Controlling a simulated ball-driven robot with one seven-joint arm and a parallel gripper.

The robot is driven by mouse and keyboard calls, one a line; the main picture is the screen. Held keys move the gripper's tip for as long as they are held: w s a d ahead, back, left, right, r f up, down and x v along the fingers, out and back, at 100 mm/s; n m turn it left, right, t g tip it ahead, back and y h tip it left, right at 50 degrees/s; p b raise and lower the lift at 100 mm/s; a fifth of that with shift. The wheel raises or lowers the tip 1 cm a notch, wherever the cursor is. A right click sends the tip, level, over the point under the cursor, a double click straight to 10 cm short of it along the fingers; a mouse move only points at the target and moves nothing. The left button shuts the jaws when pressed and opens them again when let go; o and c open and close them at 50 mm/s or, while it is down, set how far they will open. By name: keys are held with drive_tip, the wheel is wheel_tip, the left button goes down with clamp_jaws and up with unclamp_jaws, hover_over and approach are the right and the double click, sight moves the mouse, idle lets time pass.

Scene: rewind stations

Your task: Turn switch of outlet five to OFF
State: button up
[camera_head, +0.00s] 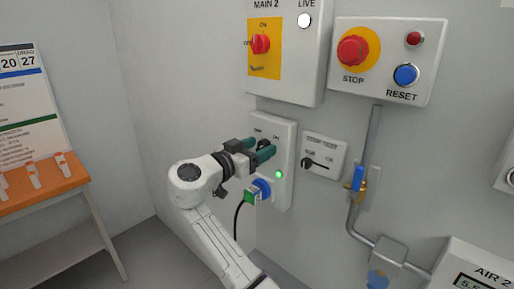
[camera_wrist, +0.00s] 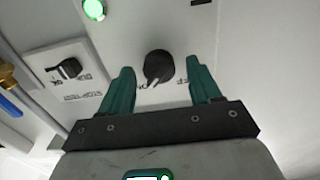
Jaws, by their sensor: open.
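The outlet box (camera_head: 285,192) is a tall white panel on the wall with a lit green lamp (camera_head: 278,174). Its number cannot be read. Its black rotary switch (camera_wrist: 158,64) shows in the wrist view between my fingertips, with a white mark pointing down and slightly left. Blurred lettering lies below it, seen upside down. My gripper (camera_head: 259,149) is open, with one green finger on each side of the switch. In the wrist view, gaps show between my gripper (camera_wrist: 161,75) and the switch. In the head view the fingers partly hide it.
A blue socket with a green plug (camera_head: 253,194) and black cable sits below the switch. A small panel with a black selector (camera_head: 318,162) is to the right. The MAIN 2 box (camera_head: 285,50) and STOP/RESET box (camera_head: 388,60) hang above. A pipe with a blue valve handle (camera_head: 358,178) runs farther right.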

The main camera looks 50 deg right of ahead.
drive_tip(key=c, duration=1)
drive_tip(key=shift+c, duration=0.2)
drive_tip(key=n, duration=0.4)
drive_tip(key=shift+n, duration=0.4)
drive_tip(key=n+p, duration=0.2)
drive_tip(key=n, duration=0.2)
drive_tip(key=shift+w+r+n, duration=0.1)
drive_tip(key=shift+w+n, duration=0.05)
drive_tip(key=shift+n, duration=0.15)
drive_tip(key=n+p, duration=0.3)
drive_tip(key=n, duration=0.1)
drive_tip(key=shift+n+p, duration=1.45)
drive_tip(key=shift+n, duration=0.75)
drive_tip(key=shift+f, duration=0.25)
